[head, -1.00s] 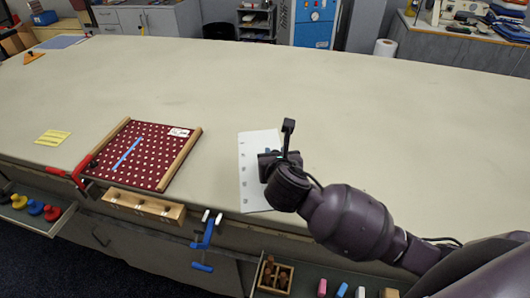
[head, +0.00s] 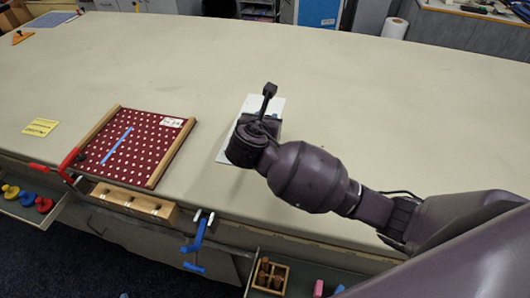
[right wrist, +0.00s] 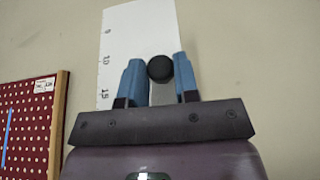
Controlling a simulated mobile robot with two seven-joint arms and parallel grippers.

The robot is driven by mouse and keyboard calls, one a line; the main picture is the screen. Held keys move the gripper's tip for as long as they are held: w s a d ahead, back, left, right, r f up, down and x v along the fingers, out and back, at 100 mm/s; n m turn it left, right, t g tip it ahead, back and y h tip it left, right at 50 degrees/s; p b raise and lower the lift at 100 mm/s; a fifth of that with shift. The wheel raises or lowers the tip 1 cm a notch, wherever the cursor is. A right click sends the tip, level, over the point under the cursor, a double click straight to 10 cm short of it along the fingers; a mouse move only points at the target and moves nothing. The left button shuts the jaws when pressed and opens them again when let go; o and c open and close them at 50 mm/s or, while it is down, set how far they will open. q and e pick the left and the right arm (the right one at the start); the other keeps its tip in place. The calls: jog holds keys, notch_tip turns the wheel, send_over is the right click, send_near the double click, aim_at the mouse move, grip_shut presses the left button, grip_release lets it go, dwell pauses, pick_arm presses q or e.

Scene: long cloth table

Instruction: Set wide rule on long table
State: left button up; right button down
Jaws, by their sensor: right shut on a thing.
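The wide rule is a white strip (head: 229,150) with dark numbers down its left edge, right of the maroon board in the head view. It also shows in the right wrist view (right wrist: 140,30). A round black knob (right wrist: 160,68) stands over it. My right gripper (right wrist: 158,88) has its blue fingertips on either side of the knob and is shut on it. In the head view my right wrist and arm hide much of the rule. I cannot tell whether the rule touches the table or is slightly raised. My left gripper is not in view.
A maroon pegboard (head: 133,150) with wooden side rails and a blue strip lies left of the rule. Red (head: 62,168) and blue (head: 198,238) clamps grip the front edge. A yellow card (head: 41,127) lies far left. The table (head: 360,110) behind is clear.

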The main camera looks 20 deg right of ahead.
notch_tip(320, 180, down, 12)
jog(key=shift+f+b, duration=0.2)
jog(key=shift+b, duration=0.35)
jog(key=c, duration=0.9)
grip_release()
jog(key=shift+o, duration=0.2)
jog(key=v, duration=1.2)
jog(key=shift+a+f, duration=0.1)
